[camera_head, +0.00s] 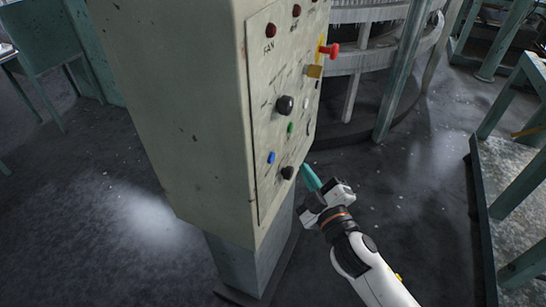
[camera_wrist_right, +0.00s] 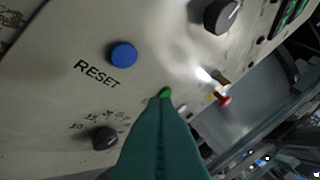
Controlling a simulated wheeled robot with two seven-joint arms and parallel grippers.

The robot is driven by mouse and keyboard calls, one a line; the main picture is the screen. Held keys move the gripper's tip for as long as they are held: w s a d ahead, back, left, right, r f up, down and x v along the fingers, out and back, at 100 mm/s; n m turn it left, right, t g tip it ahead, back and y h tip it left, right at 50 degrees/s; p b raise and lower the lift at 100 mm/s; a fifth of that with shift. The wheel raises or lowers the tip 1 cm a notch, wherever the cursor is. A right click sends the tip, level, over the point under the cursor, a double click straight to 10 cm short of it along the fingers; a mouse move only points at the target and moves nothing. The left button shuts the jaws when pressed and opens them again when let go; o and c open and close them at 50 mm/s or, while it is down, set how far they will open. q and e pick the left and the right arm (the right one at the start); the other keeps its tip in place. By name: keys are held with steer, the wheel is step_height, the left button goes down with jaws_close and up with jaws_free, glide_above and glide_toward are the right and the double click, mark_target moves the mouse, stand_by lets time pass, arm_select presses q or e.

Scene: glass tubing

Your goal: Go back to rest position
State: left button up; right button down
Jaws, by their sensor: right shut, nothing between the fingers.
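My right gripper (camera_head: 306,170) is in front of the control panel (camera_head: 262,90), beside its lower right edge. Its teal fingers are pressed together with nothing between them. In the right wrist view the closed fingers (camera_wrist_right: 163,106) point at the panel, and their tips overlap the lower edge of the green button (camera_wrist_right: 165,92). I cannot tell whether they touch it. The blue RESET button (camera_wrist_right: 123,54) sits to the left of the tips in that view. My left gripper is out of view.
The panel carries black knobs (camera_head: 285,105), a lower knob (camera_head: 287,172) and a red-handled lever (camera_head: 330,49). The cabinet stands on a grey pedestal (camera_head: 255,260). A round machine (camera_head: 372,60) is behind. A raised metal platform (camera_head: 510,185) is at the right. Dark floor (camera_head: 425,235) between is clear.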

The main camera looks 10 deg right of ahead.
steer(key=s+d+f+m+g+h, duration=0.1)
steer(key=s+d+f+g, duration=0.15)
steer(key=f, duration=0.95)
steer(key=s+d+f+m+g+h, duration=0.1)
steer(key=s+f+m+g, duration=0.15)
steer(key=f, duration=0.85)
steer(key=s+d+f+m+g, duration=0.1)
steer(key=d+f+g, duration=0.15)
steer(key=f, duration=0.95)
steer(key=s+d+f+m+g+h, duration=0.15)
steer(key=s+f+g, duration=0.35)
steer(key=s+f, duration=0.85)
steer(key=s+f+m+g, duration=0.1)
steer(key=s+f, duration=0.4)
steer(key=s, duration=0.6)
steer(key=s+f+m+g, duration=0.2)
steer(key=s+f+g, duration=0.2)
steer(key=s, duration=0.6)
steer(key=shift+s+f, duration=0.4)
steer(key=shift+f, duration=0.05)
steer(key=shift+d, duration=0.1)
